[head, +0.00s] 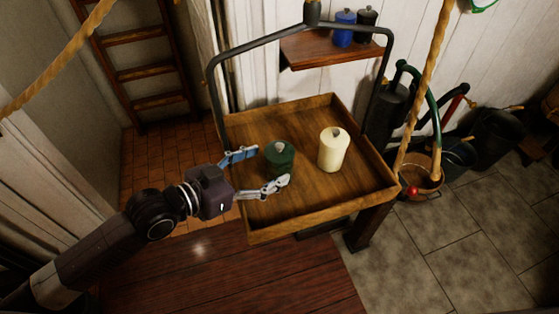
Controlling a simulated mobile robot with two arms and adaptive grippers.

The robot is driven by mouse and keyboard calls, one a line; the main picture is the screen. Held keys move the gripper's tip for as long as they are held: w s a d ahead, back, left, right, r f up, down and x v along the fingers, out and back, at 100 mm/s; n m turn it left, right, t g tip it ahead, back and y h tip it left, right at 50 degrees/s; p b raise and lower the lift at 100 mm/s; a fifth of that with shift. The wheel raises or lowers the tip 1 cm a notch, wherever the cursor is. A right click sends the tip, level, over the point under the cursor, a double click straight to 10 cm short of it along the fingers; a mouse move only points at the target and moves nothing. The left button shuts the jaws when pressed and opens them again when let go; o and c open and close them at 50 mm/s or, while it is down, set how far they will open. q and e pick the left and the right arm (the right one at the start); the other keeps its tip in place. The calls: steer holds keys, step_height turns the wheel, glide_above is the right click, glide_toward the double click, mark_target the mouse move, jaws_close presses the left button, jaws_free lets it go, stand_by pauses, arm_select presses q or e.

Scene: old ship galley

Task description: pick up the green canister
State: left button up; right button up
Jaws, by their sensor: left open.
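The green canister (280,160) is a short dark green cylinder with a small grey knob on its lid. My left gripper (262,169) reaches in over the tray's left wall. It is open, with one finger on the far left side of the canister and the other on its near side. I cannot tell whether either finger touches it. My right gripper is not in view.
A cream canister (333,150) stands in the tray, right of the green one. The tray's low walls and the frame's handle (297,38) surround them. A shelf (330,50) behind holds a blue canister (344,28) and a black canister (367,27). A rope (428,80) hangs at right.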

mark_target(280, 158)
arm_select(q)
steer(key=p+x, duration=0.1)
steer(key=x, duration=0.3)
steer(key=shift+w+d+r+p, duration=0.15)
steer(key=shift+w+r+p, duration=0.05)
steer(key=shift+p, duration=0.15)
steer(key=shift+w+d+f, duration=0.15)
steer(key=shift+d, duration=0.05)
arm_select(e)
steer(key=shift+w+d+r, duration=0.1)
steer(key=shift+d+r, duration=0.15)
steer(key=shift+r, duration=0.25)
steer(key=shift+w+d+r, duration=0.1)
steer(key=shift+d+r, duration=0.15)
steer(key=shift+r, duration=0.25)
arm_select(q)
steer(key=shift+a, duration=0.1)
steer(key=shift+c, duration=0.4)
steer(key=c, duration=1.5)
steer(key=shift+c, duration=0.5)
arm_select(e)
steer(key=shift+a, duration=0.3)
